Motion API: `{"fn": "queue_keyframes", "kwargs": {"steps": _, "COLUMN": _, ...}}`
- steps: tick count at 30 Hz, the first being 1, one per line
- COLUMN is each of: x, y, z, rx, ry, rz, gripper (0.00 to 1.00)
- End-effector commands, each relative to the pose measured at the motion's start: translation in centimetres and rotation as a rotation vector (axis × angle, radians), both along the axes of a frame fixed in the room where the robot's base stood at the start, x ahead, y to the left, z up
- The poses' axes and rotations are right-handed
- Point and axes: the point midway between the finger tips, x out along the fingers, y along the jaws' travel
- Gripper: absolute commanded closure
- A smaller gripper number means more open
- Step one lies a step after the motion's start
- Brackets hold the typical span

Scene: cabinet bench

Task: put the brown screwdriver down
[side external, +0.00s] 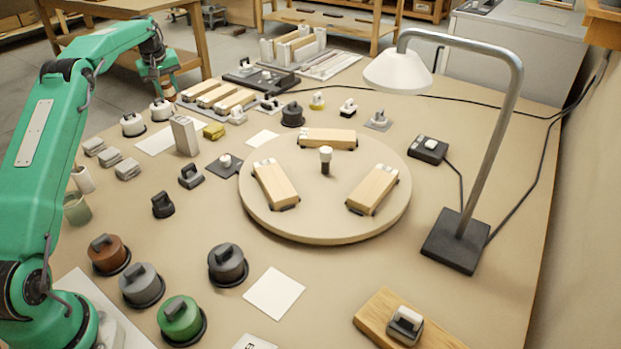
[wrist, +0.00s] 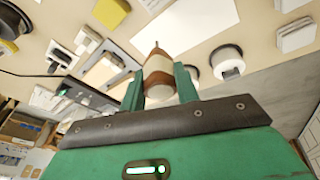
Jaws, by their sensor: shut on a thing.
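The brown screwdriver (wrist: 157,64) is between the two green fingers of my gripper (wrist: 160,82) in the wrist view. It has a brown body with a pale band and a thin tip pointing away from the palm. My gripper is shut on it. In the side external view my gripper (side external: 158,82) is at the upper left, near the back left edge of the bench (side external: 230,320). The screwdriver is too small there to make out clearly.
A round turntable (side external: 325,228) with several wooden blocks stands mid-bench. A lamp (side external: 455,255) stands at the right. Several lidded pots, including a green one (side external: 180,320), are at the front left. White sheets (side external: 274,293) lie flat. Bare bench shows front right of the turntable.

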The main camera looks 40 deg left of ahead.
Motion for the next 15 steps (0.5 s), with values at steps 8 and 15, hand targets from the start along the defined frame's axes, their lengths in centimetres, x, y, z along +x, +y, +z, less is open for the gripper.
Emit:
{"fn": "queue_keyframes", "kwargs": {"steps": 8, "x": 0.0, "y": 0.0, "z": 2.4, "rx": 0.002, "ry": -0.003, "rz": 0.0, "gripper": 0.93}}
{"fn": "queue_keyframes", "kwargs": {"steps": 15, "x": 0.0, "y": 0.0, "z": 3.6, "rx": 0.0, "ry": -0.001, "rz": 0.0, "gripper": 0.93}}
